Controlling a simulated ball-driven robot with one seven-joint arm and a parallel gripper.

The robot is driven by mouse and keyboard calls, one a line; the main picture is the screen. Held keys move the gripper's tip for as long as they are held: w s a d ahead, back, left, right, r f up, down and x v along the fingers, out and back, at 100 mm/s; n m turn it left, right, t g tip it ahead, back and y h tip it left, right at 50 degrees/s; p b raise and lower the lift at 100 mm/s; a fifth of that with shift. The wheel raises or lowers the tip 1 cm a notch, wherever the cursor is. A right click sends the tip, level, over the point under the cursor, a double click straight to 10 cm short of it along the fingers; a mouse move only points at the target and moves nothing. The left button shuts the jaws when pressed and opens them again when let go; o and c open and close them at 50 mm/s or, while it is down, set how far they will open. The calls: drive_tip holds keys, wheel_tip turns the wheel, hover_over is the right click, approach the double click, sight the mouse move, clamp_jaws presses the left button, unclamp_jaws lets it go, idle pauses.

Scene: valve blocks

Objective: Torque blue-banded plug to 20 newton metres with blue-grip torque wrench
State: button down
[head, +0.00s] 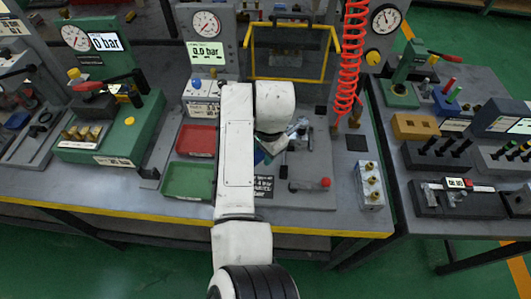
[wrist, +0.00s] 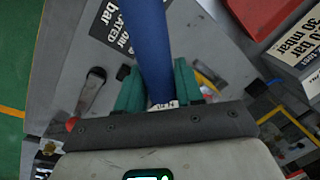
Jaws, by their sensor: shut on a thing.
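My gripper (wrist: 158,92) has teal fingers shut on the blue grip of the torque wrench (wrist: 150,40) in the wrist view. The blue grip runs up out of the picture from between the fingers, and a small pale label shows by them. In the head view my arm covers most of my gripper; only a bit of teal (head: 262,156) shows beside it. A grey metallic part (head: 298,127) shows just right of my arm, but I cannot tell if it is the wrench. I cannot make out the blue-banded plug in either view.
A clamp lever with a red knob (head: 325,182) lies on the bench right of my arm. A red tray (head: 196,140) and green tray (head: 187,181) are at left. A block with brass fittings (head: 370,185) stands at right. A red coiled hose (head: 350,65) hangs behind.

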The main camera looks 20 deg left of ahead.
drive_tip(key=shift+w+a+m+b, duration=0.45)
drive_tip(key=shift+a+m+b, duration=0.2)
drive_tip(key=shift+a+m, duration=0.1)
drive_tip(key=shift+r, duration=0.1)
drive_tip(key=shift+w+a, duration=0.1)
drive_tip(key=shift+w+a+m+b, duration=0.25)
drive_tip(key=shift+a+m+b, duration=0.15)
drive_tip(key=shift+b, duration=0.35)
drive_tip(key=shift+w+a+m+b, duration=0.4)
drive_tip(key=shift+a+m+b, duration=0.1)
drive_tip(key=shift+b, duration=0.15)
drive_tip(key=shift+w+a+b, duration=0.1)
drive_tip(key=shift+b, duration=0.2)
drive_tip(key=shift+w+a+m+t+b, duration=0.25)
drive_tip(key=shift+w+m+t+b, duration=0.1)
drive_tip(key=shift+b, duration=0.2)
drive_tip(key=shift+s+d+p, duration=0.1)
drive_tip(key=shift+s+p, duration=0.05)
drive_tip(key=shift+p, duration=0.2)
